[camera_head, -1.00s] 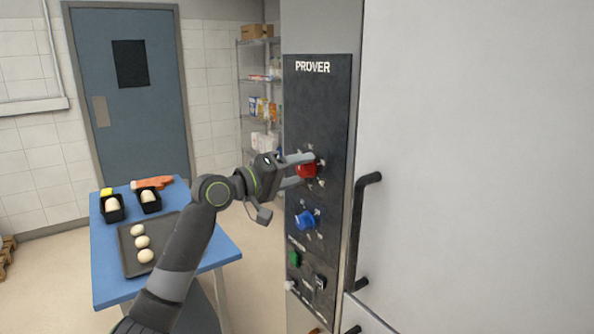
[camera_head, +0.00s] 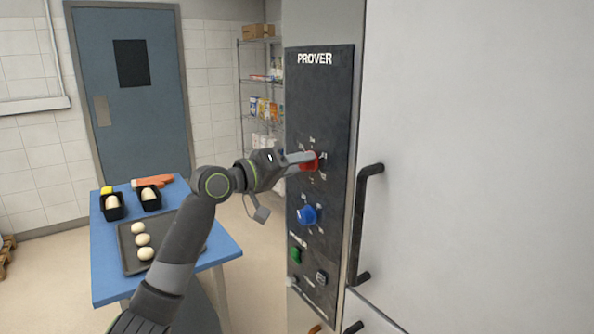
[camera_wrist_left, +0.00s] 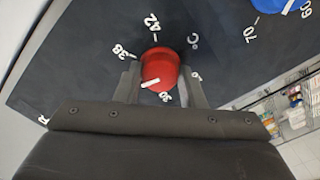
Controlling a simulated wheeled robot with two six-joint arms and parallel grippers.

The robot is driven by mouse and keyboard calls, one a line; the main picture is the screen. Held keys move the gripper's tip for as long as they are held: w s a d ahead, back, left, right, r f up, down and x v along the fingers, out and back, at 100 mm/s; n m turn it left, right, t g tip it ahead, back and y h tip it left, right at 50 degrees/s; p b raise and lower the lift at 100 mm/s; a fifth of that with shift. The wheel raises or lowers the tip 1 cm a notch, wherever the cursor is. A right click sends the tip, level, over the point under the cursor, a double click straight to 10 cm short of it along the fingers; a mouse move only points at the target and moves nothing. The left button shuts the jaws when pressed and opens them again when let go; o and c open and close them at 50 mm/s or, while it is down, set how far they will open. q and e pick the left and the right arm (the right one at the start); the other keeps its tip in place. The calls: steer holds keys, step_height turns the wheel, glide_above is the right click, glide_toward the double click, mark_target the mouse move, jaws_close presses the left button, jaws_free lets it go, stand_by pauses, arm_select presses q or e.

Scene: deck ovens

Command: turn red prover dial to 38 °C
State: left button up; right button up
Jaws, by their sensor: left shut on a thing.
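The red prover dial (camera_head: 309,161) sits on the black PROVER panel (camera_head: 325,110), above the blue dial. My left gripper (camera_head: 306,160) is shut on it, coming in from the left. In the left wrist view the red dial (camera_wrist_left: 160,70) is between the two fingers (camera_wrist_left: 162,86). A white pointer mark shows on the dial's lower left side. The labels 38 (camera_wrist_left: 124,52) and 42 (camera_wrist_left: 151,22) are readable; another number by the dial's lower edge is partly hidden. I cannot tell the exact setting. My right gripper is not in view.
The blue dial (camera_head: 307,215), a green button (camera_head: 295,255) and a switch (camera_head: 321,278) lie lower on the panel. A black door handle (camera_head: 360,225) stands out to its right. A blue table (camera_head: 222,252) with a dough tray (camera_head: 130,262) is at left.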

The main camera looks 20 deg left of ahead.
arm_select(q)
steer(key=shift+m+b, duration=2.65)
steer(key=shift+m, duration=1.85)
steer(key=shift+r, duration=0.1)
steer(key=o, duration=1)
steer(key=shift+w+d, duration=0.15)
